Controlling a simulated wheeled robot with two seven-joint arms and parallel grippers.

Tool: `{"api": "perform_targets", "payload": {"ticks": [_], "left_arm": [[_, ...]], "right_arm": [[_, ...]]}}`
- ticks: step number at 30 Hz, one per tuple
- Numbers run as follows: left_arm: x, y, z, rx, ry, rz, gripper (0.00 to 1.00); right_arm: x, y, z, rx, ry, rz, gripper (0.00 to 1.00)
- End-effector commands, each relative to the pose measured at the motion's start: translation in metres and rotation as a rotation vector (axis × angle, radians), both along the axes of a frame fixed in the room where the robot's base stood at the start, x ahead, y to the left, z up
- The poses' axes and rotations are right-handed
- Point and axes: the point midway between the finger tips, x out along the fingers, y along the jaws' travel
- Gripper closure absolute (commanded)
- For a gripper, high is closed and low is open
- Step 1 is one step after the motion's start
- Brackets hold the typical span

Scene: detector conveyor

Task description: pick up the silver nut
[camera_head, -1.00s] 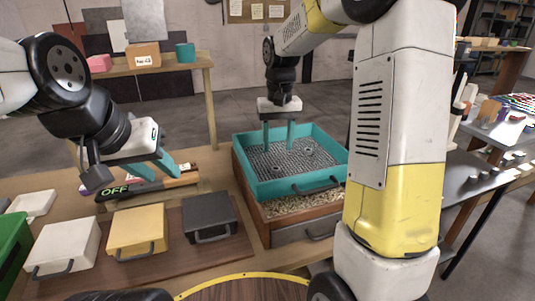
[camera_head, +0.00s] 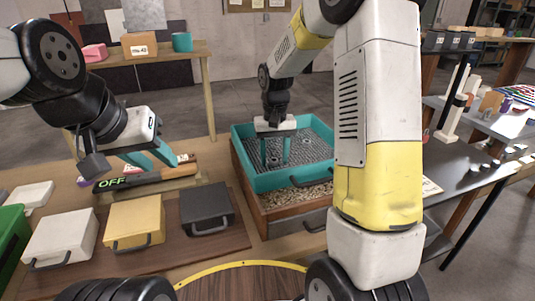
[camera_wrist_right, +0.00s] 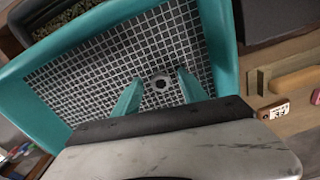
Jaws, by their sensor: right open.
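A silver nut (camera_wrist_right: 160,83) with a dark hole lies on the wire mesh of the teal sieve tray (camera_wrist_right: 222,30) in the right wrist view. My right gripper (camera_head: 275,163) is open above the mesh inside the tray. In the right wrist view its two teal fingers (camera_wrist_right: 156,84) stand on either side of the nut, apart from each other. Whether they touch it cannot be told. In the head view the nut is small and hard to make out between the fingers. My left gripper (camera_head: 160,162) is at the detector (camera_head: 135,178) marked OFF; its grip is unclear.
The teal tray sits on a wooden box (camera_head: 290,217) of grainy material. White (camera_head: 62,235), yellow (camera_head: 135,221) and black (camera_head: 208,208) cases stand front left. A green bin (camera_head: 12,240) is at the left edge. The tray's raised walls surround my right fingers.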

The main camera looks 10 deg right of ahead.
Motion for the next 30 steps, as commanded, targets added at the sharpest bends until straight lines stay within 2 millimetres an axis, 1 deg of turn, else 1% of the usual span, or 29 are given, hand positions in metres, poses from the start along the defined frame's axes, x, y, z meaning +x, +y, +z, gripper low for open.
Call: {"api": "perform_targets", "payload": {"ticks": [1, 2, 3, 9, 17, 20, 23, 30], "left_arm": [[0.000, 0.000, 0.000, 0.000, 0.000, 0.000, 0.64], [0.000, 0.000, 0.000, 0.000, 0.000, 0.000, 0.64], [0.000, 0.000, 0.000, 0.000, 0.000, 0.000, 0.64], [0.000, 0.000, 0.000, 0.000, 0.000, 0.000, 0.64], [0.000, 0.000, 0.000, 0.000, 0.000, 0.000, 0.64], [0.000, 0.000, 0.000, 0.000, 0.000, 0.000, 0.64], [0.000, 0.000, 0.000, 0.000, 0.000, 0.000, 0.64], [0.000, 0.000, 0.000, 0.000, 0.000, 0.000, 0.64]], "right_arm": [[0.000, 0.000, 0.000, 0.000, 0.000, 0.000, 0.50], [0.000, 0.000, 0.000, 0.000, 0.000, 0.000, 0.54], [0.000, 0.000, 0.000, 0.000, 0.000, 0.000, 0.62], [0.000, 0.000, 0.000, 0.000, 0.000, 0.000, 1.00], [0.000, 0.000, 0.001, 0.000, -0.001, 0.000, 1.00], [0.001, 0.000, 0.005, 0.000, -0.003, 0.001, 1.00], [0.001, 0.000, 0.019, 0.000, -0.006, 0.001, 1.00], [0.001, 0.000, 0.068, 0.001, -0.006, 0.001, 1.00]]}}
